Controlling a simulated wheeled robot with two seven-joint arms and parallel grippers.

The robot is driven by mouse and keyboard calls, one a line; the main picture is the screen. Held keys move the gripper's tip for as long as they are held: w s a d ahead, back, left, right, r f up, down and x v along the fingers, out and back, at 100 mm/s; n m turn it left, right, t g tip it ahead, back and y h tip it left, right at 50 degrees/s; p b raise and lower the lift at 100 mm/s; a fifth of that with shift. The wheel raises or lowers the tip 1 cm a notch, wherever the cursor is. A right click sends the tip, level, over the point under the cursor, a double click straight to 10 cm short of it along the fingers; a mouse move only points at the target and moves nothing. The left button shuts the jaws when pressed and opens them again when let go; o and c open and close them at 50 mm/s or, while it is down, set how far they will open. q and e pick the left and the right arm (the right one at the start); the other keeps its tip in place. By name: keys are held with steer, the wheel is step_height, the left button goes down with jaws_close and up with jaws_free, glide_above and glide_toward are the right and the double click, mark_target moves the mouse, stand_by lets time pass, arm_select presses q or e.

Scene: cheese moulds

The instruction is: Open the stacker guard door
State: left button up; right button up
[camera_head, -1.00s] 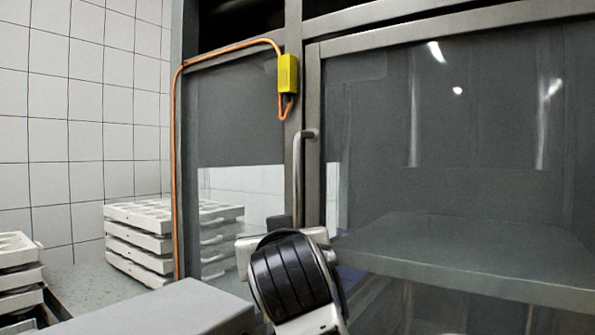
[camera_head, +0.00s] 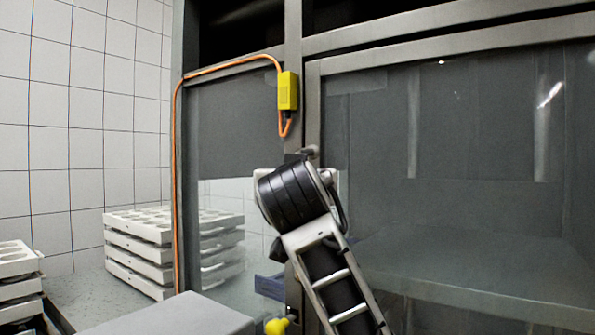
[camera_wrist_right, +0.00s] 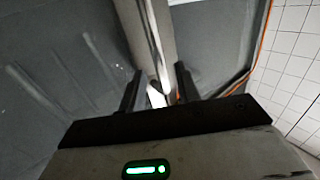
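The stacker guard door (camera_head: 450,150) is a large grey see-through panel in a metal frame, and it looks shut against the post (camera_head: 293,40). Its bar handle (camera_head: 311,151) is at the door's left edge; only the top end shows, the rest is behind my right wrist. My right gripper is hidden behind that wrist in the head view. In the right wrist view my right gripper (camera_wrist_right: 158,88) is open, its two dark fingers apart with a pale piece, probably the handle, between them. I cannot tell whether they touch it. My left gripper is not in view.
A yellow box (camera_head: 288,91) with an orange cable (camera_head: 177,190) sits on the post. White mould stacks (camera_head: 140,250) stand at the left. A grey box top (camera_head: 170,318) is at the lower front. A yellow knob (camera_head: 277,326) shows beside my arm.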

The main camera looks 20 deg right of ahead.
steer(key=shift+p+x, duration=0.55)
steer(key=shift+x, duration=1.65)
steer(key=shift+c, duration=0.3)
jaws_close()
